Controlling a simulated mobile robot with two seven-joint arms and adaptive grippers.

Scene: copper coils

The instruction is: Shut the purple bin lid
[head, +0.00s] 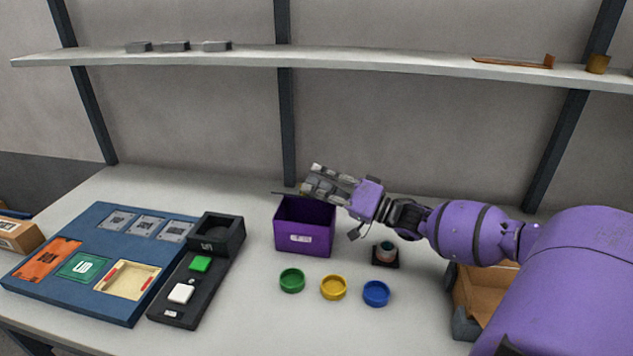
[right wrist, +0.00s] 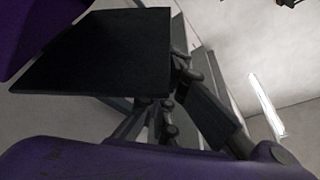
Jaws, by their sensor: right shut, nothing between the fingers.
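The purple bin (head: 305,238) stands upright on the table near the middle of the head view, with a white label on its front. A thin dark edge (head: 284,193), apparently its lid seen nearly edge-on, shows at the bin's top left. In the right wrist view a dark flat panel (right wrist: 105,55), likely the lid, hides part of my fingers, with a purple surface (right wrist: 28,30) at its left. My right gripper (head: 309,184) is shut and empty just above the bin's rim. I cannot tell whether it touches the lid. My left gripper is out of view.
Green (head: 292,280), yellow (head: 333,287) and blue (head: 376,293) rings lie before the bin. A small dark stand (head: 385,262) is under my right arm. A black tray (head: 180,315) and blue board (head: 62,292) lie left; a cardboard box (head: 480,290) lies right. A shelf (head: 350,62) hangs above.

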